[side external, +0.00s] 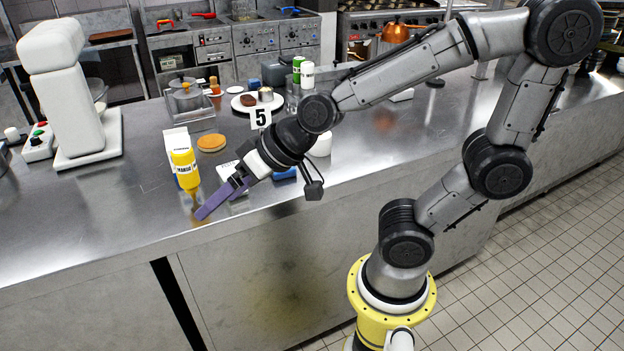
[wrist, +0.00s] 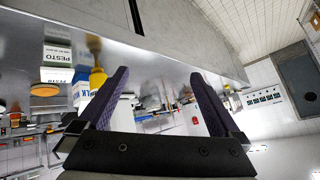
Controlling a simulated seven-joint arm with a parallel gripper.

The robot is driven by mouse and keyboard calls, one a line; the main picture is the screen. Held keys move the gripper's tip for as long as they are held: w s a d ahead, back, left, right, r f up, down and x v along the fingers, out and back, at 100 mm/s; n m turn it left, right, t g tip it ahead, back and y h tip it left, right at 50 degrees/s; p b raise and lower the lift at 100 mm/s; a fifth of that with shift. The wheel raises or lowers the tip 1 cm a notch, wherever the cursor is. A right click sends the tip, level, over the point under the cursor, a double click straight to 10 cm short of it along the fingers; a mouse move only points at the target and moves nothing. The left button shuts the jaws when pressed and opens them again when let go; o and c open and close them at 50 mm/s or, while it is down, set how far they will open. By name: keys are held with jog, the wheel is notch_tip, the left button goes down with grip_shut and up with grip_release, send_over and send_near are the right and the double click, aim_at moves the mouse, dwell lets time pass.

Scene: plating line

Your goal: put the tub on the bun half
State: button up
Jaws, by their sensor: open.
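A white tub (side external: 228,171), labelled PESTO in the wrist view (wrist: 57,54), stands on the steel counter near its front edge. The round tan bun half (side external: 211,143) lies flat on the counter behind the tub; it also shows at the left of the wrist view (wrist: 44,89). My gripper (side external: 222,201) has purple fingers, spread apart with nothing between them in the wrist view (wrist: 159,76). It is at the counter's front edge, in front of the tub and apart from the bun half. One finger partly overlaps the tub in the side view.
A yellow squeeze bottle (side external: 186,171) and a milk carton (side external: 177,143) stand left of the tub. Behind are a white plate (side external: 238,105) with a brown patty and a number 5 card (side external: 260,118). A blue item (side external: 285,174) lies to the right. The counter's left front is clear.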

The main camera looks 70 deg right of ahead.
jog(key=s+d+r+n+g+h, duration=0.1)
jog(key=s+d, duration=0.2)
jog(key=s, duration=0.3)
jog(key=s+d+g+h, duration=0.1)
jog(key=s+d+g, duration=0.1)
jog(key=s, duration=0.5)
jog(key=shift+d+r+n, duration=0.35)
jog(key=shift+d+n, duration=0.05)
jog(key=shift+d, duration=0.45)
jog(key=shift+w, duration=0.1)
